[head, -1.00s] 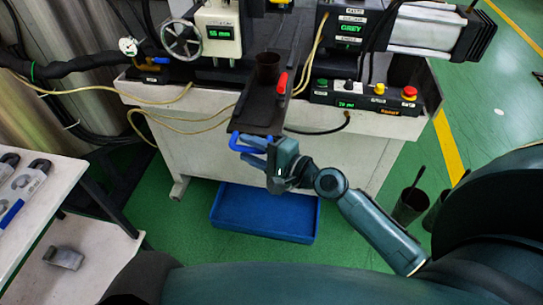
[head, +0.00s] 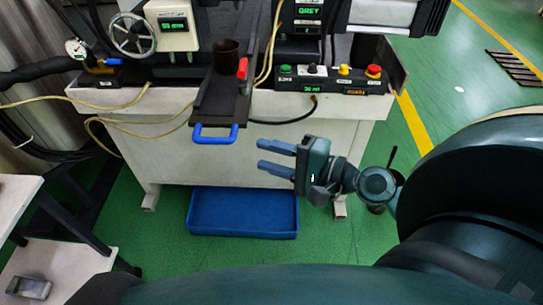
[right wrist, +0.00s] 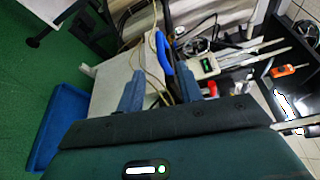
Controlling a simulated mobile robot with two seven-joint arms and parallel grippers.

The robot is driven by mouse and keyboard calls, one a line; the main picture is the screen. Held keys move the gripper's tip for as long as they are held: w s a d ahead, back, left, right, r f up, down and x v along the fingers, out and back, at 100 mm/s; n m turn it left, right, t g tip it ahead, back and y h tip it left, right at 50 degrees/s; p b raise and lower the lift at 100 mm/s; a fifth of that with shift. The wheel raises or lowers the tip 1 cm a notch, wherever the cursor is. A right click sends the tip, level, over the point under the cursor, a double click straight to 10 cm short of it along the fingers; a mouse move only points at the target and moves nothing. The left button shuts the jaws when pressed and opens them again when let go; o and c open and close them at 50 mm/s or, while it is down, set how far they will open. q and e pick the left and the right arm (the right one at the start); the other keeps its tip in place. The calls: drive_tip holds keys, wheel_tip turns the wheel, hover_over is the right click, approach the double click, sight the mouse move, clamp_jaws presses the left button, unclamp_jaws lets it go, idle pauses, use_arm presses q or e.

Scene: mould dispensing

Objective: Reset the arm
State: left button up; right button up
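My right gripper (head: 260,155) is open and empty. Its two blue fingers are parallel with a clear gap and point left in the head view. It is to the right of and below the blue handle (head: 215,138) of the machine's dark slide (head: 218,108), apart from it. In the right wrist view my right gripper (right wrist: 160,82) shows both fingers spread, with the blue handle (right wrist: 164,55) beyond them. A dark cup (head: 227,62) stands upright on the slide, beside a red lever (head: 242,69). My left gripper is in neither view.
A blue bin (head: 243,214) lies on the green floor below the machine. A control box (head: 335,80) with coloured buttons is on the bench's right. A white table (head: 14,200) stands at the left. A dark container (head: 376,208) is partly hidden behind my right arm.

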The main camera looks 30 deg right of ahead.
use_arm(q)
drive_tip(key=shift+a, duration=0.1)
drive_tip(key=p, duration=0.2)
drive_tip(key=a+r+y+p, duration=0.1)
drive_tip(key=p, duration=0.2)
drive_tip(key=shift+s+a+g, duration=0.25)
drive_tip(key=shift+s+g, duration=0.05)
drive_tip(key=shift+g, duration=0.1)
use_arm(e)
drive_tip(key=s+a+f+n+g+h, duration=0.1)
drive_tip(key=s+a+f+n+h, duration=0.2)
drive_tip(key=f+n, duration=0.5)
drive_tip(key=s+a+f+n+g+h, duration=0.2)
drive_tip(key=s+a+f+n+h, duration=0.1)
drive_tip(key=f+n, duration=0.4)
drive_tip(key=shift+s+a+f+n, duration=0.4)
drive_tip(key=shift+s+a+n, duration=0.15)
drive_tip(key=shift+n, duration=0.15)
